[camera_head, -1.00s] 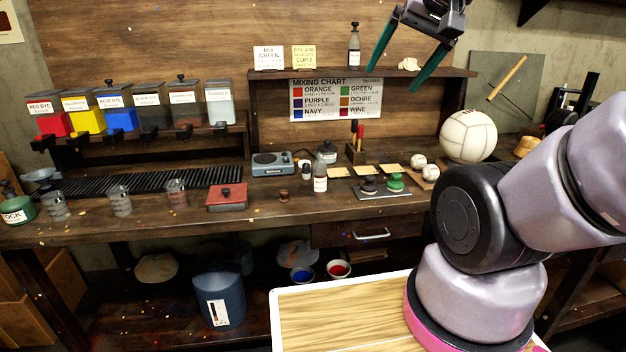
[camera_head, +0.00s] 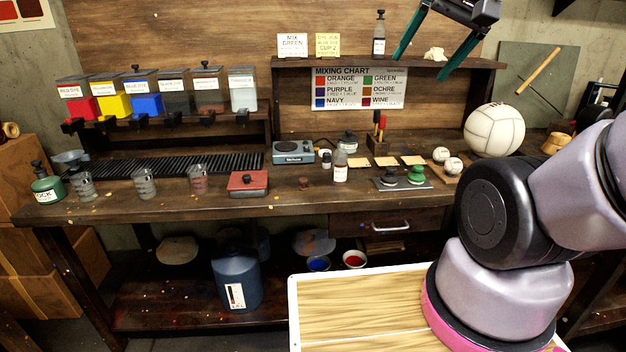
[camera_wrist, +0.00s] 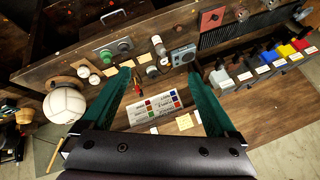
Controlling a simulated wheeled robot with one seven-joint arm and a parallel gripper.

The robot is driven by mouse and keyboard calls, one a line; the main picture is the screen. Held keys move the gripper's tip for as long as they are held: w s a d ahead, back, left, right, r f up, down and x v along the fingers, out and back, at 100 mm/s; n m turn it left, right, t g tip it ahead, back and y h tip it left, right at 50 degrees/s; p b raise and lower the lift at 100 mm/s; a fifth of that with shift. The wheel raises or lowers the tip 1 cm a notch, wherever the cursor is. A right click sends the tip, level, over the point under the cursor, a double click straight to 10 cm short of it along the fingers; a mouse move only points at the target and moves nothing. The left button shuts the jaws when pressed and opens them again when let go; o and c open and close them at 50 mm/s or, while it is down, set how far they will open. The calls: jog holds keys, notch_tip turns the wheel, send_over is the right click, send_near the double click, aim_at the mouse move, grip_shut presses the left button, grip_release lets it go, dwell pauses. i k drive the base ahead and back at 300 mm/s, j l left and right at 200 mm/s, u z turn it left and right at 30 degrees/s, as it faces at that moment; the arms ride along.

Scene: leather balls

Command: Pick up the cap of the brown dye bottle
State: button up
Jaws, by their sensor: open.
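No bottle's label reads clearly as brown dye. A small bottle with a white label (camera_head: 340,165) stands on the bench, and another with a dark cap (camera_head: 379,34) stands on the upper shelf. A dispenser with a brownish front and dark knob (camera_head: 208,92) sits in the left row; its label is too small to read. A small brown piece (camera_head: 303,183) lies on the bench; I cannot tell if it is a cap. My gripper (camera_head: 421,67) is open and empty, in front of the upper shelf. Its spread green fingers also show in the wrist view (camera_wrist: 160,72).
A blue-grey scale (camera_head: 293,152), a red box (camera_head: 248,184) and glass cups (camera_head: 145,184) stand on the bench. A white ball (camera_head: 495,130) sits at its right. The upper shelf (camera_head: 455,64) overhangs the back. A wood-topped surface (camera_head: 350,310) is in front.

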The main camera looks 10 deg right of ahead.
aim_at(303, 181)
jog(key=i+j+z, duration=0.15)
jog(key=j, duration=0.55)
jog(key=i+j+z, duration=0.2)
jog(key=j, duration=0.5)
jog(key=i+j+z, duration=0.15)
jog(key=j, duration=0.6)
jog(key=j+z, duration=0.15)
jog(key=j, duration=0.55)
